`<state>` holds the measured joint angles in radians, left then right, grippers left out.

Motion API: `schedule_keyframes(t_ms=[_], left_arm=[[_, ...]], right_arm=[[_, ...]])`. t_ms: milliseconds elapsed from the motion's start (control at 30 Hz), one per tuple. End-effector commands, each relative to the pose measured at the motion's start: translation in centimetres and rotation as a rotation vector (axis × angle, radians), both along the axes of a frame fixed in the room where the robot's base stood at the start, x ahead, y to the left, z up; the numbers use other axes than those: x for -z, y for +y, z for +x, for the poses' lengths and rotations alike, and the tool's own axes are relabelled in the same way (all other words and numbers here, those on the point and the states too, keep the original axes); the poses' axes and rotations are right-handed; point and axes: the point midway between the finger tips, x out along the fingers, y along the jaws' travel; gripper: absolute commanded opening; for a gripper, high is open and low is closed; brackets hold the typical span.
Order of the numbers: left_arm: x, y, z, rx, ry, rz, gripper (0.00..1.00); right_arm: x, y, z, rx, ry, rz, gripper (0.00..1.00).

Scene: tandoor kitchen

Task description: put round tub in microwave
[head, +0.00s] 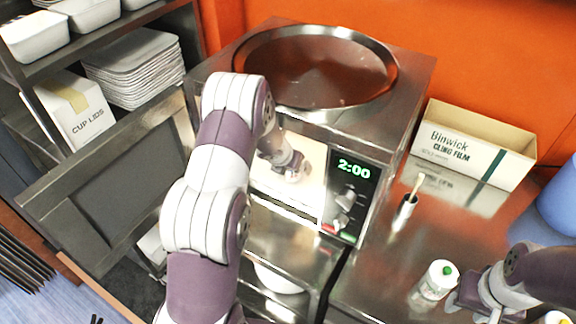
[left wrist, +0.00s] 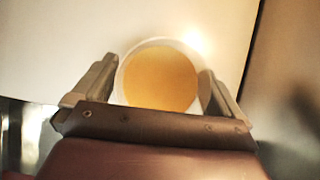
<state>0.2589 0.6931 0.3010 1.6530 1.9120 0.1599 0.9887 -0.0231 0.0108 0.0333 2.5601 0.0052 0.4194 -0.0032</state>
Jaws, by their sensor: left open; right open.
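The round tub (left wrist: 160,82), white-rimmed with orange-yellow contents, stands on a pale surface in the left wrist view. My left gripper (left wrist: 157,72) is open, with one finger on each side of the tub, close to its wall; I cannot tell whether they touch. In the head view, my left arm reaches into the lit cavity of the microwave (head: 370,195), whose display reads 2:00. The microwave door (head: 105,185) stands open to the left. The tub is not clearly visible there. My right gripper (head: 468,300) is open at the lower right, near a green-capped bottle (head: 432,287).
A large round dark pan (head: 320,70) sits on top of the microwave. A cling film box (head: 475,145) and a small brush pot (head: 405,210) stand on the counter to the right. Stacked trays (head: 135,68) and a cup lids box (head: 75,108) fill the left shelves.

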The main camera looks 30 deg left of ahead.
Motion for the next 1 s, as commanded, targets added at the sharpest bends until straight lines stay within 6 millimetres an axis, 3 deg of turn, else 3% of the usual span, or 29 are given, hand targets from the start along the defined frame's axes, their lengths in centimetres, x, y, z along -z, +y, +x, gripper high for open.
schedule_keyframes(t_ms=[233, 300, 500, 700, 867, 933, 1000], left_arm=[[-3.1, 0.1, -1.6, -0.001, -0.003, 0.001, 1.0], [-2.1, 0.1, -2.9, -0.001, -0.002, -0.001, 1.0], [-2.2, 0.2, -7.2, -0.002, -0.003, 0.001, 1.0], [-2.5, 0.3, -11.3, -0.002, -0.002, 0.001, 1.0], [-2.7, 0.3, -13.2, 0.005, -0.001, 0.003, 1.0], [-3.0, -0.6, -13.7, 0.099, 0.003, 0.038, 1.0], [-3.6, -2.9, -14.4, 0.374, 0.011, 0.145, 1.0]], right_arm=[[-0.7, 0.0, 0.0, 0.0, 0.0, 0.0, 0.46], [1.3, 0.0, 0.0, 0.0, -0.001, 0.0, 0.46], [4.0, 0.0, 0.0, 0.0, 0.0, 0.0, 0.46], [5.7, 0.0, 0.0, 0.0, 0.0, 0.0, 0.46], [6.1, 0.0, 0.0, 0.0, 0.0, 0.0, 0.46], [6.1, 0.0, 0.0, 0.0, 0.0, 0.0, 0.46], [6.1, 0.0, 0.0, 0.0, 0.0, 0.0, 0.46]])
